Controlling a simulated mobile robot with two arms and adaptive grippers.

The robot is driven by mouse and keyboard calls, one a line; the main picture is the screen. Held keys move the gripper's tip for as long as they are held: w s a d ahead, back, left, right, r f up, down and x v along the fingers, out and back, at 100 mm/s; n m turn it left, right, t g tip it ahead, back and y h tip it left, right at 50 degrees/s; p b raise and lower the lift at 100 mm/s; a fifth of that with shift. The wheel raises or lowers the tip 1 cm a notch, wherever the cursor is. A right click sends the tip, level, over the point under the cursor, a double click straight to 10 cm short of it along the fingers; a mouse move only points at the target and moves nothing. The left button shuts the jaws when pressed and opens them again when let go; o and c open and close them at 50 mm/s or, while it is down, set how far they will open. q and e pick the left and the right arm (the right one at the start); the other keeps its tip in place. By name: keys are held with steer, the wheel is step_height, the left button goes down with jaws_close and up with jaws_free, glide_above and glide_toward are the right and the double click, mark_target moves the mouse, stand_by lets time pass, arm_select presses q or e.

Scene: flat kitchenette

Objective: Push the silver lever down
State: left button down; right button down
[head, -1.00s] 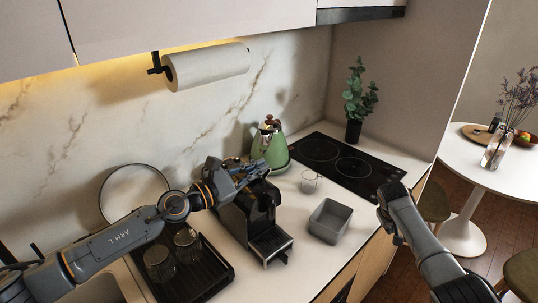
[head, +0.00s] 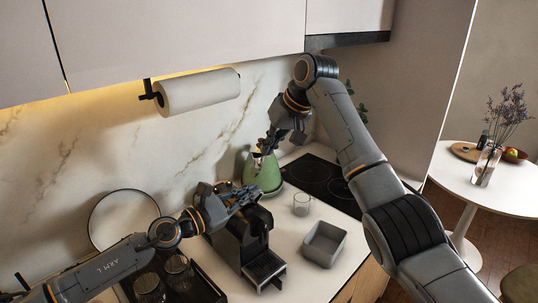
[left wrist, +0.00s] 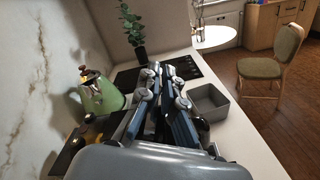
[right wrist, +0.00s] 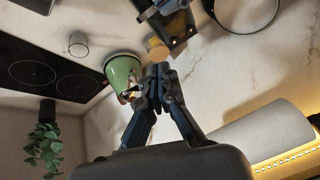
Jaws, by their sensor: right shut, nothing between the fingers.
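The black coffee machine (head: 240,240) stands on the counter, with a drip tray at its front. I cannot make out a silver lever clearly in any view; my left gripper covers the machine's top in the head view. My left gripper (head: 250,193) is over that top, its two fingers side by side in the left wrist view (left wrist: 160,72); whether they are open or closed on something is unclear. My right gripper (head: 268,142) is shut and empty, its fingertips by the top of the green kettle (head: 262,172). The right wrist view shows the closed fingertips (right wrist: 158,72) beside the kettle (right wrist: 122,70).
A clear glass (head: 301,204) and a grey open box (head: 324,243) stand right of the machine. A black tray (head: 205,288) with glasses is on its left. The black hob (head: 320,180) lies behind. The paper towel roll (head: 198,92) hangs above the counter.

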steer(key=shift+s+a+f, duration=0.1)
steer(key=shift+a+f, duration=0.25)
steer(key=shift+f, duration=1.25)
steer(key=shift+a+f, duration=0.35)
steer(key=shift+f, duration=1.2)
steer(key=shift+s+a+f, duration=0.1)
steer(key=shift+a+f, duration=0.25)
steer(key=shift+f, duration=1.25)
